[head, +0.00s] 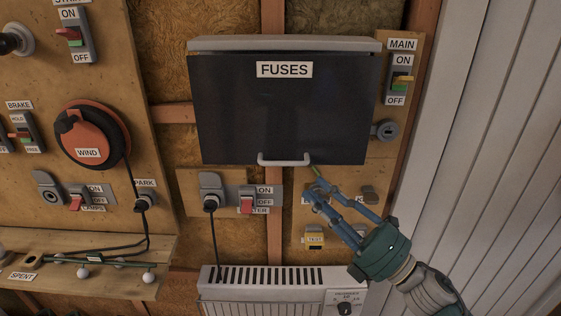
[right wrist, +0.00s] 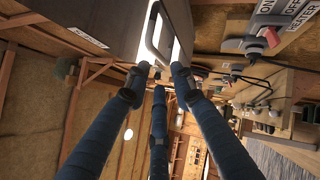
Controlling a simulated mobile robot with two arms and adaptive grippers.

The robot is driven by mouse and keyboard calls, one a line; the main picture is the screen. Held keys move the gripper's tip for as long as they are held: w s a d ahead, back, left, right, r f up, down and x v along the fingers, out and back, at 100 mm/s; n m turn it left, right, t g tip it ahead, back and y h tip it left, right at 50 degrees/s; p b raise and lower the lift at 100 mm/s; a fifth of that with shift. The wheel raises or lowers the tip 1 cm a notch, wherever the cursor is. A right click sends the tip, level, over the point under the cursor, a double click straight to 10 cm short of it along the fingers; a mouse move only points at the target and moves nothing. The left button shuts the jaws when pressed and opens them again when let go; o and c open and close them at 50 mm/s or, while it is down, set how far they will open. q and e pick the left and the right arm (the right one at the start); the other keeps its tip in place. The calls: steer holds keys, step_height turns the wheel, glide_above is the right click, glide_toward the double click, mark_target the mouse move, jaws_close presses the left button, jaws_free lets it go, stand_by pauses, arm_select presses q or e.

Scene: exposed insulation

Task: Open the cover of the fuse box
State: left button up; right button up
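The fuse box has a dark front cover (head: 285,110) labelled FUSES under a pale grey top (head: 285,43). The cover hangs closed. A pale U-shaped handle (head: 284,162) sits at its lower edge. My right gripper (head: 314,181) is just below and to the right of this handle, with its blue fingers apart and nothing visible between them. In the right wrist view the handle (right wrist: 151,38) shows ahead, just past the spread fingertips (right wrist: 158,80). I cannot tell whether a finger touches it. My left gripper is not in view.
A heater (head: 285,285) stands below the box. A heater switch (head: 247,200) and socket (head: 211,190) sit under the cover. The MAIN switch (head: 402,80) and a key lock (head: 384,130) are to its right. The orange WIND reel (head: 92,133) is to the left.

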mark_target(286, 164)
steer(key=p+x, duration=0.1)
steer(key=x, duration=0.2)
steer(key=p+x, duration=0.1)
steer(key=x, duration=0.2)
steer(key=p+x, duration=0.1)
steer(key=x, duration=0.2)
steer(key=shift+d+r+p, duration=0.1)
steer(key=shift+r+p, duration=0.2)
steer(key=shift+r, duration=0.1)
steer(key=shift+w+a+r, duration=0.1)
steer(key=shift+w+a, duration=0.15)
steer(key=shift+a, duration=0.15)
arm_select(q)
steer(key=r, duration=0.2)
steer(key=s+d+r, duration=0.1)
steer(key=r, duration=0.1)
arm_select(e)
jaws_close()
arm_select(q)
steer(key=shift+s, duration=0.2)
